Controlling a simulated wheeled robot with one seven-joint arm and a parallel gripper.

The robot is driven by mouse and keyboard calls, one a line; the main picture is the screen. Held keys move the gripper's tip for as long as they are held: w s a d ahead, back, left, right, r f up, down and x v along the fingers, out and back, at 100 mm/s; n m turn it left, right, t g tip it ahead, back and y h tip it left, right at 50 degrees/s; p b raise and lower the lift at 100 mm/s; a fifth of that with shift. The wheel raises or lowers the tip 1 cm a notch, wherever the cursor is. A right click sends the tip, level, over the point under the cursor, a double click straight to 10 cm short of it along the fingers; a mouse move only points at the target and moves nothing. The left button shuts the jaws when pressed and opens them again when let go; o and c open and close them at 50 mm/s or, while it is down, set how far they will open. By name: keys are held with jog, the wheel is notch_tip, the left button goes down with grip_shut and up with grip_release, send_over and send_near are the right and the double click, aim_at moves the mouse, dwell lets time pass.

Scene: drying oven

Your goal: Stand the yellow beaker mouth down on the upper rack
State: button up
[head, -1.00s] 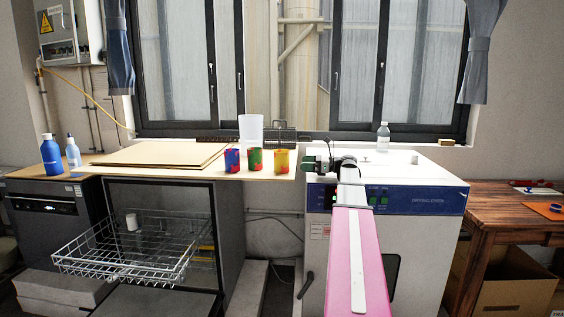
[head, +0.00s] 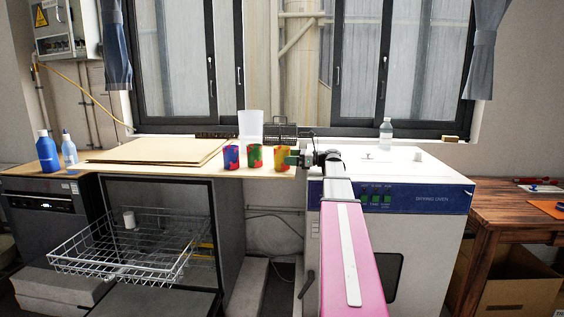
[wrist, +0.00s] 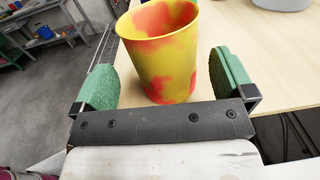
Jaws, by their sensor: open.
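The yellow beaker (head: 282,157), mottled with red, stands upright, mouth up, on the counter at its right end. In the wrist view the yellow beaker (wrist: 160,52) stands between the green fingertips of my gripper (wrist: 168,82), with a gap on each side. My gripper (head: 294,160) is open beside the beaker in the head view. The wire upper rack (head: 125,248) is pulled out of the open washer at lower left, with a small white object (head: 129,219) on it.
A green-red beaker (head: 254,157) and a blue-red beaker (head: 231,157) stand left of the yellow one. A drying oven (head: 430,230) stands right of the counter. A brown board (head: 150,151) lies on the counter.

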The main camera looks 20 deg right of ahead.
aim_at(282, 147)
jog(key=x, duration=0.4)
jog(key=shift+w, duration=0.2)
jog(key=c, duration=1)
jog(key=shift+r, duration=0.2)
notch_tip(282, 147, up, 4)
jog(key=shift+d+f, duration=0.1)
jog(key=a+r, duration=0.2)
jog(key=a, duration=0.2)
jog(key=s+a+r, duration=0.1)
jog(key=a+r, duration=0.1)
jog(key=a, duration=0.1)
jog(key=a+r, duration=0.3)
jog(key=a, duration=0.1)
jog(key=shift+s+a, duration=0.2)
jog(key=shift+a, duration=0.1)
